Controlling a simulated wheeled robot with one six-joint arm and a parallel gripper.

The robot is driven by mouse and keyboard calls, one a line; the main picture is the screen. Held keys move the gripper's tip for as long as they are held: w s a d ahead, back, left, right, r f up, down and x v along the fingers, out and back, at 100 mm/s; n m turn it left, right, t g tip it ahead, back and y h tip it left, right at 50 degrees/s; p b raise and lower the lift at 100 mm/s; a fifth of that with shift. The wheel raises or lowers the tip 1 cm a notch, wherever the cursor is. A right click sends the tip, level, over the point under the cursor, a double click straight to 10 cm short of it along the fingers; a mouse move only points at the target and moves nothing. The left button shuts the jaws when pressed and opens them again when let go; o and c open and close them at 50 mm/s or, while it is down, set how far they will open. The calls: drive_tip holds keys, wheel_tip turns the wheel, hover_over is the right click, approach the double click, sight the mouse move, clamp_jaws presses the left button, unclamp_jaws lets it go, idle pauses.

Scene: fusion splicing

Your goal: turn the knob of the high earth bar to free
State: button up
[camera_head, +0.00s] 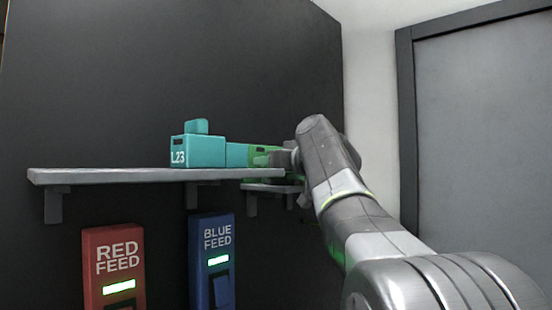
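A green part (258,152) shows just right of the teal box, partly covered by the end of my arm. It may belong to the high earth bar, but no label on it can be read. I cannot make out a knob or its setting. My gripper (280,158) is at the end of my arm, close by the right side of the green part. Its fingers are small and dark and partly hidden, so I cannot tell whether they touch anything.
A teal box (205,151) marked L23 stands on a grey shelf (110,176). A smaller shelf (262,187) sits behind it on the right. Below are a RED FEED unit (115,275) and a BLUE FEED unit (215,243), both with lit green strips. A grey framed panel (485,130) stands at right.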

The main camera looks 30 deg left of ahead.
drive_tip(key=c, duration=1)
drive_tip(key=shift+w+f+n+g+y+b, duration=0.1)
drive_tip(key=shift+w+n+g+y+b, duration=0.05)
drive_tip(key=shift+n+g+y+b, duration=0.2)
drive_tip(key=shift+w+n+g+y, duration=0.1)
drive_tip(key=shift+n+g+y, duration=0.15)
drive_tip(key=shift+n+g, duration=0.35)
drive_tip(key=g, duration=0.1)
drive_tip(key=n+g, duration=0.2)
drive_tip(key=g, duration=0.1)
drive_tip(key=shift+w+d+y, duration=0.1)
drive_tip(key=shift+w+y, duration=0.2)
drive_tip(key=shift+y, duration=0.1)
drive_tip(key=n+g+p, duration=0.2)
drive_tip(key=g, duration=0.1)
drive_tip(key=n+g+p, duration=0.1)
drive_tip(key=shift+w+r+g, duration=0.25)
drive_tip(key=shift+r+g, duration=0.05)
drive_tip(key=shift+g, duration=0.05)
drive_tip(key=n+g+p, duration=0.2)
drive_tip(key=shift+w+f+g, duration=0.1)
drive_tip(key=shift+g, duration=0.3)
drive_tip(key=shift+f+g+h, duration=0.1)
drive_tip(key=shift+g+h, duration=0.2)
